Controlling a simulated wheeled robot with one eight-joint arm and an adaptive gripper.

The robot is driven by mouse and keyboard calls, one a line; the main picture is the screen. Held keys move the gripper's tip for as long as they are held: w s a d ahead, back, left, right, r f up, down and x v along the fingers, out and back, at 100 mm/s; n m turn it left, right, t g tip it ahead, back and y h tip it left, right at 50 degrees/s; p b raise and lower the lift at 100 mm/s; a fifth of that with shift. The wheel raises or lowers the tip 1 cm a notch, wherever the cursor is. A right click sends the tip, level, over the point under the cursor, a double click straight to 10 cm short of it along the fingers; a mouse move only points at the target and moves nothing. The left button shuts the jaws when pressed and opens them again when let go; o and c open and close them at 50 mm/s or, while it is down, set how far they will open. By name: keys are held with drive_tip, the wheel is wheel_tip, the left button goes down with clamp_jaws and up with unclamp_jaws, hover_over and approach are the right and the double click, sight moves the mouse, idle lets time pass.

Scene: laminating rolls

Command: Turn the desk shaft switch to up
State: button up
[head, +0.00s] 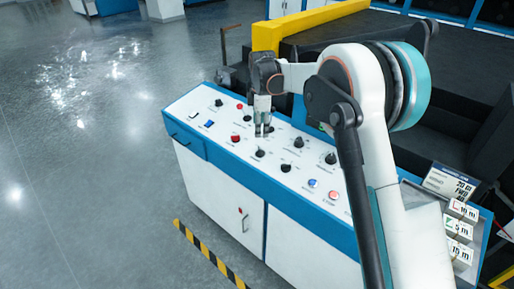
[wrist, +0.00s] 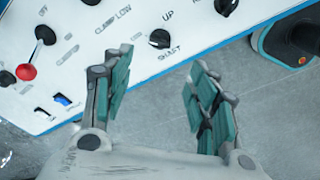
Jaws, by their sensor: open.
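The shaft switch (wrist: 160,39) is a small black rotary knob on the white panel in the wrist view, with "SHAFT" printed below right and "UP" above it. A small pale mark shows on its lower left side; I cannot tell its exact setting. In the head view it appears to be the black knob (head: 260,154) near the panel's front edge. My gripper (wrist: 160,68) is open and empty, its two teal-padded fingers apart, with the knob showing beyond the gap between them. In the head view my gripper (head: 263,131) points down over the panel, just behind the knob.
The control desk (head: 225,155) carries other knobs, a red-balled lever (wrist: 27,72), a blue rocker switch (wrist: 62,99) and a black knob (wrist: 226,5) close by. A yellow-edged dark machine (head: 310,20) stands behind. Open floor (head: 90,130) lies to the left.

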sight(260, 150)
drive_tip(key=f, duration=0.4)
drive_tip(key=w+f+b, duration=0.1)
drive_tip(key=f, duration=0.3)
drive_tip(key=f+b, duration=0.1)
drive_tip(key=f, duration=0.3)
drive_tip(key=shift+w+f, duration=0.3)
drive_tip(key=shift+f, duration=0.05)
drive_tip(key=c, duration=1.1)
